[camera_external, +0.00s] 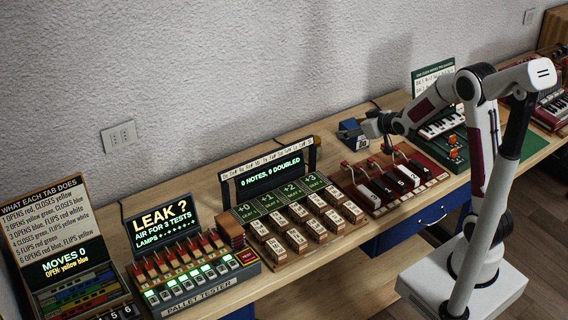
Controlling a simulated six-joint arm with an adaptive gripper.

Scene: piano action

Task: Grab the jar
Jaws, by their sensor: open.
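I cannot make out a jar for certain in this view. My gripper (371,128) is at the end of the white arm, above the back part of the wooden bench (328,153). It is open, and I see nothing held in it. A small dark blue box-like item (352,138) with a pale front is just left of the gripper; I cannot tell whether they touch. The red board with numbered keys (395,180) lies below and in front of the gripper.
Left along the bench are a rack of numbered blocks (295,215), a pallet tester (195,270) and a tab panel (75,275). A green board with a small keyboard and orange parts (443,137) is at right. The wall (200,80) runs behind.

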